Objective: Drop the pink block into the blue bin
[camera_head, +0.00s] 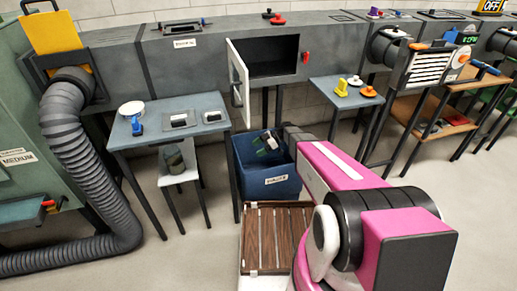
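The blue bin (268,186), with a white label on its front, stands on the floor below the open duct. A dark shape with green and pale parts shows at its mouth; I cannot tell whether this is part of my gripper or something in the bin. My pink arm reaches from the lower right towards the right side of the bin and covers part of it. My gripper's fingers cannot be made out. I see no pink block; it may be hidden in the bin or behind my arm.
A slatted wooden platform (278,238) lies in front of the bin. The duct door (239,84) hangs open above the bin.

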